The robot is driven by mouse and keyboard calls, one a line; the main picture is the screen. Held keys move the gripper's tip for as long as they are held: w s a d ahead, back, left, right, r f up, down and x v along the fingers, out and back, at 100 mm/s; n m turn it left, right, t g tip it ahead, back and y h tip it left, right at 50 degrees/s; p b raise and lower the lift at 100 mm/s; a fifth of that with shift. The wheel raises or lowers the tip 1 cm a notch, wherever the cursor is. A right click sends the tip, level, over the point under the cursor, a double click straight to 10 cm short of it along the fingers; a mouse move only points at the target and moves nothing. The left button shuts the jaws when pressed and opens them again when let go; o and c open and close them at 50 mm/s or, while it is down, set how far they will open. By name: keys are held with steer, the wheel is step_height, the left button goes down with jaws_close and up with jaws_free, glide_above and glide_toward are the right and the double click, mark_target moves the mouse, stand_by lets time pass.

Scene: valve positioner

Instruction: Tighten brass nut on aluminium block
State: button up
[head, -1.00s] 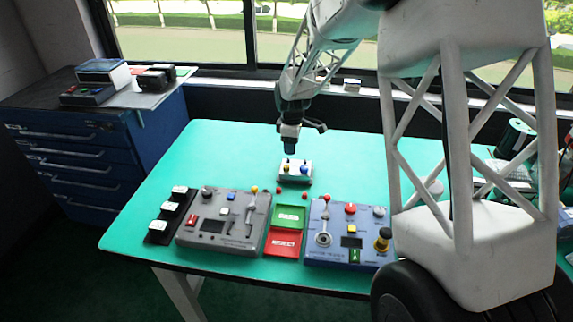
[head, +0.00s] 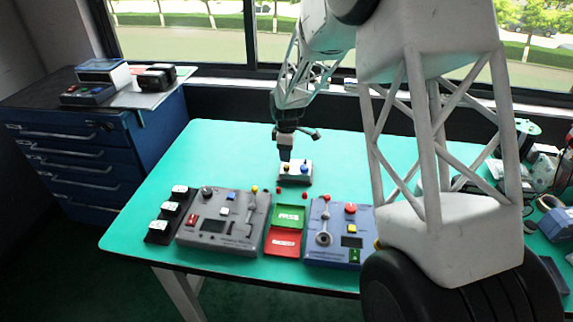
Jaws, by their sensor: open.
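My gripper (head: 285,156) points down just above the left part of the block, close over the brass nut. It is open. Whether its fingers touch or surround the nut is too small to tell.
A grey control box (head: 188,237) and a blue control box (head: 325,257) stand in front, with a green tray (head: 289,210) and a red tray (head: 281,249) between them. Small loose balls lie near the block. The table's left rear is clear.

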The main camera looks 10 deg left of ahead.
mark_target(286, 166)
steer(key=shift+f, duration=2.9)
steer(key=c, duration=0.9)
